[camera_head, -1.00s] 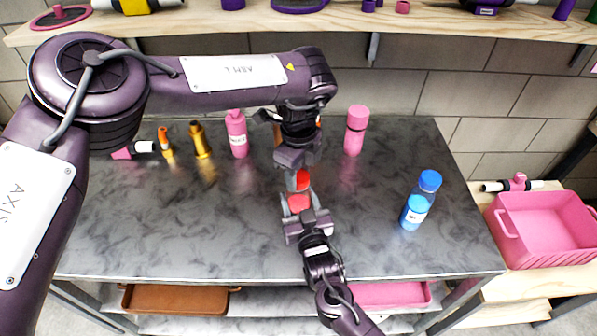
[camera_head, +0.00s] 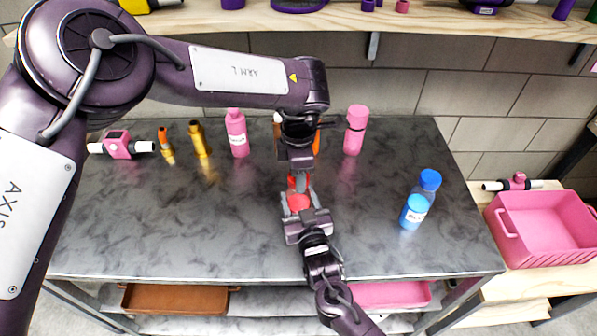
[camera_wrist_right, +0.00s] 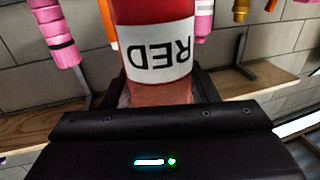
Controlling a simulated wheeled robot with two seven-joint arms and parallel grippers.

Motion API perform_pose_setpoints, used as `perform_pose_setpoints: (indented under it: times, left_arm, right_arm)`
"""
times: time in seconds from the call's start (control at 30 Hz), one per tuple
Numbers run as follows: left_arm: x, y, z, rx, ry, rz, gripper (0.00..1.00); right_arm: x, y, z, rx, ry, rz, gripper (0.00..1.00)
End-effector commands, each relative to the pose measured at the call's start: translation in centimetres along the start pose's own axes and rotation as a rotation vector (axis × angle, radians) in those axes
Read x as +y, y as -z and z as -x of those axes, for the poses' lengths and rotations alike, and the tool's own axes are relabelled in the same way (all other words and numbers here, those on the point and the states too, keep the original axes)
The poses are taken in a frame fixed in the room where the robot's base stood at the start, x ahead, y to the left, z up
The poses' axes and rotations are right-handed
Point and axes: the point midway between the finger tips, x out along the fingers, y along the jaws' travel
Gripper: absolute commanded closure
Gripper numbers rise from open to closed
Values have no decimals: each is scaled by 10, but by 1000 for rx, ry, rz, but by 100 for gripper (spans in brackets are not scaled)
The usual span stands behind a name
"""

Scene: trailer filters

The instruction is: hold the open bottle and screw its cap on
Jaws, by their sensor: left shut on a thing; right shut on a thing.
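My right gripper (camera_head: 299,212) comes up from the lower edge in the head view and is shut on a red bottle (camera_head: 299,202). In the right wrist view the bottle (camera_wrist_right: 153,95) stands between the fingers, with a white label reading RED; its top is cut off. My left gripper (camera_head: 300,183) reaches down from above, just behind and over the bottle. It is shut on the red cap (camera_head: 292,182), of which only a sliver shows. The cap is close to the bottle's mouth; whether they touch is hidden.
A blue bottle (camera_head: 414,212) stands at right. Pink bottles (camera_head: 237,135) (camera_head: 356,130), gold pieces (camera_head: 199,140) and a pink fitting (camera_head: 120,146) stand along the back. An orange item (camera_head: 316,142) is partly behind my left gripper. The table's front (camera_head: 200,240) is clear.

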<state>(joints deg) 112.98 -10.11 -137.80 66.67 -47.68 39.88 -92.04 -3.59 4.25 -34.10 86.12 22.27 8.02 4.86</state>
Motion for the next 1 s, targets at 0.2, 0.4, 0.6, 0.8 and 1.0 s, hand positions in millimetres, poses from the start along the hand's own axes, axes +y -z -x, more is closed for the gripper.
perform_pose_setpoints:
  times: [0.2,0.4,0.6,0.8,1.0]
  left_arm:
    - [0,0,0,-1,-1,-21,52]
    - [0,0,0,-1,-1,-19,36]
    - [0,0,1,-1,0,-19,36]
    - [1,0,17,-2,-3,-18,36]
    - [1,0,42,-1,-3,-19,36]
  right_arm:
    - [0,0,0,-1,0,1,100]
    - [0,0,0,-1,0,1,100]
    - [0,0,0,-1,0,1,100]
    - [0,0,0,-1,0,1,100]
    - [0,0,0,-1,0,1,100]
